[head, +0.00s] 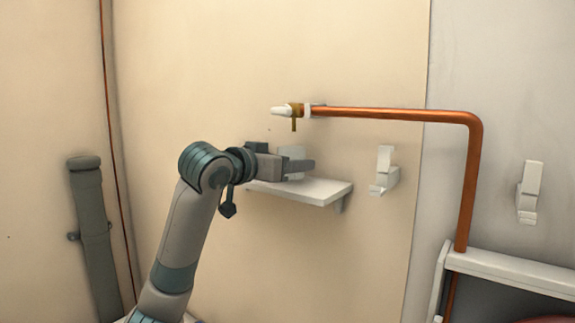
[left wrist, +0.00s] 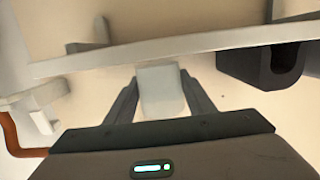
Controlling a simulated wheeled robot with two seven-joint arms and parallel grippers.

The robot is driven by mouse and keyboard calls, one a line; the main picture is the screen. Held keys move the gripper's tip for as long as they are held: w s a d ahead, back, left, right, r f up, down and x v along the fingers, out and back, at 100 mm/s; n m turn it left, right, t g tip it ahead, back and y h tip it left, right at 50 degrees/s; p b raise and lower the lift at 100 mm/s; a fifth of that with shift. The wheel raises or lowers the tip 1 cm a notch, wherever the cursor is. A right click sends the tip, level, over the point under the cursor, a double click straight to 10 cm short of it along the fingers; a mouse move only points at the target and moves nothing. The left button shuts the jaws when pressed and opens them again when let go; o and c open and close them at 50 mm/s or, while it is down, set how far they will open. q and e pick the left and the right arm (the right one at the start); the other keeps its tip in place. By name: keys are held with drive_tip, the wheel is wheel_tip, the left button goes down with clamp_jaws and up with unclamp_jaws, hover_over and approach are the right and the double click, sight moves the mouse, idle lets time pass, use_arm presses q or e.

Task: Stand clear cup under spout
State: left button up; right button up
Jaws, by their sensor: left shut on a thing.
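A pale, translucent clear cup (head: 291,152) shows at my left gripper (head: 306,167) in the head view, partly hidden by its fingers. The left gripper is shut on the cup, which shows between both fingers in the left wrist view (left wrist: 161,88). The gripper and cup are over the white wall shelf (head: 325,191). I cannot tell whether the cup touches the shelf. The spout (head: 282,112) has a white tip and a brass valve (head: 296,113). It is above the cup in the head view, with a visible gap. My right gripper is not in view.
A copper pipe (head: 390,112) runs right from the valve and bends down. White wall brackets (head: 384,172) (head: 530,192) stand right of the shelf. A grey vertical pipe (head: 90,225) stands at the left. In the left wrist view, the shelf edge (left wrist: 225,38) crosses beyond the cup.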

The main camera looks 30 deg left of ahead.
use_arm(q)
drive_tip(key=shift+w, duration=0.3)
drive_tip(key=shift+f, duration=0.55)
idle(0.5)
drive_tip(key=o, duration=1.3)
drive_tip(key=shift+c, duration=0.2)
drive_tip(key=shift+s+b, duration=0.15)
drive_tip(key=shift+b, duration=0.15)
